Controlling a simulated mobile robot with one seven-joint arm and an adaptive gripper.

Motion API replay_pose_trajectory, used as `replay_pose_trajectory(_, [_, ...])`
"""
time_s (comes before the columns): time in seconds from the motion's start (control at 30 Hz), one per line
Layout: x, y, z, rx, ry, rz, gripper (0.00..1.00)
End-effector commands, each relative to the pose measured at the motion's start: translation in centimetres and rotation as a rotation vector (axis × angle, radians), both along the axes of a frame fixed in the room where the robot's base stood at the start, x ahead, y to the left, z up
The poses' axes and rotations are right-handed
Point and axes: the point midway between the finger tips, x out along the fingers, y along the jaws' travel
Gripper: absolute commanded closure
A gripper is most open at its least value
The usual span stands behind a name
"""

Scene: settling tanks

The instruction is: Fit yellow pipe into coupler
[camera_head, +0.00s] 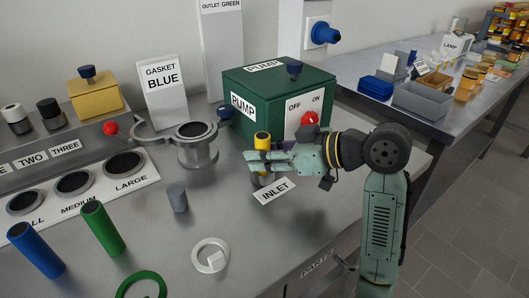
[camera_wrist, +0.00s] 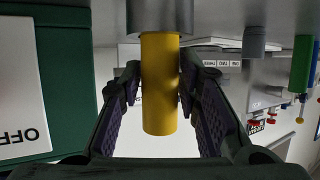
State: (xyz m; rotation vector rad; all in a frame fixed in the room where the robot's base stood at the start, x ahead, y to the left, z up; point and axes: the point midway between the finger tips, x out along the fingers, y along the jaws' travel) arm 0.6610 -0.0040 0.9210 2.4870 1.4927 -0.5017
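The yellow pipe (camera_head: 262,139) stands roughly upright by the INLET label, in front of the green pump box. My gripper (camera_head: 268,158) comes from the right with its fingers around the pipe's middle. In the wrist view, the yellow pipe (camera_wrist: 160,85) is between my two fingers (camera_wrist: 160,75), which appear to press on it from both sides. One pipe end meets a grey cylindrical part, seemingly the coupler (camera_wrist: 160,15), at the top edge of that view. I cannot tell how deep the pipe sits in it. In the head view the coupler is mostly hidden.
The pump box (camera_head: 250,95) with a red knob (camera_head: 309,118) stands close behind my gripper. A grey flanged cup (camera_head: 196,148), a small grey cylinder (camera_head: 178,198), a green pipe (camera_head: 102,228) and a blue pipe (camera_head: 36,250) are to the left. A pale ring (camera_head: 210,256) lies in front.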

Motion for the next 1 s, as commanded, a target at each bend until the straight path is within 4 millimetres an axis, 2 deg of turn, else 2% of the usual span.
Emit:
replay_pose_trajectory(0.23, [0.0,0.0,0.0,0.000,0.000,0.000,0.52])
replay_pose_trajectory(0.57, [-0.1,-0.3,0.1,0.000,0.000,0.000,0.52])
replay_pose_trajectory(0.73, [-1.0,-2.1,1.0,-0.001,-0.002,-0.002,0.52])
replay_pose_trajectory(1.0, [-3.5,-6.8,3.3,-0.001,-0.001,-0.004,0.52])
